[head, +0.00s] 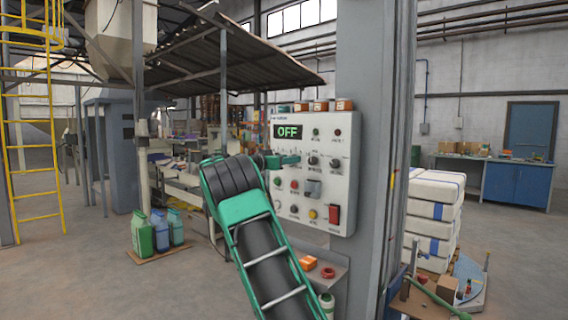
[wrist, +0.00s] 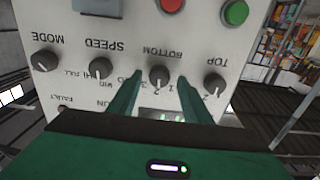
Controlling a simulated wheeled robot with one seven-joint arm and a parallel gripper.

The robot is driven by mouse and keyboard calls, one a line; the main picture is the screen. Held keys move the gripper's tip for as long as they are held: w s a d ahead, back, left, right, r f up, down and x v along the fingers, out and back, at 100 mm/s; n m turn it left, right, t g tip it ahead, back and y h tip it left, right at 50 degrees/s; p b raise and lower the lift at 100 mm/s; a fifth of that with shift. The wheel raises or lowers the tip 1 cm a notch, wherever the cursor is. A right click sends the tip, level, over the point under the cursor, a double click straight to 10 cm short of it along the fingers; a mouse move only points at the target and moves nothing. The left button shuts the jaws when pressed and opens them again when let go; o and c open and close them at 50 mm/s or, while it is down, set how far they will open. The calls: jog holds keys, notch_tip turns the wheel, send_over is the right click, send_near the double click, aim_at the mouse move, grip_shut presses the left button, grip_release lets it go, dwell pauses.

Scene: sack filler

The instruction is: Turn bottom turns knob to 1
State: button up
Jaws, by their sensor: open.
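In the wrist view the panel appears upside down. The knob marked BOTTOM (wrist: 159,76) is small, round and dark, with numbers printed beside it; which number it points to is too small to tell. My green gripper (wrist: 160,77) is open, with a fingertip on each side of this knob in the picture. I cannot tell whether the fingers touch it. In the head view my gripper (head: 291,160) is at the panel and hides part of the knob row.
Close beside it are the TOP knob (wrist: 214,83), the SPEED knob (wrist: 101,68) and the MODE knob (wrist: 45,62).

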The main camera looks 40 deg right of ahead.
jog(key=shift+d, duration=0.1)
jog(key=c, duration=1)
jog(key=shift+w+a+f, duration=0.1)
jog(key=shift+w+a, duration=0.05)
jog(key=shift+a, duration=0.15)
jog(key=shift+c, duration=0.3)
jog(key=shift+d+n, duration=0.2)
jog(key=shift+n, duration=0.6)
jog(key=n, duration=0.4)
jog(key=shift+n, duration=0.4)
jog(key=shift+w+n, duration=0.1)
jog(key=shift+n, duration=1.2)
jog(key=shift+f, duration=0.1)
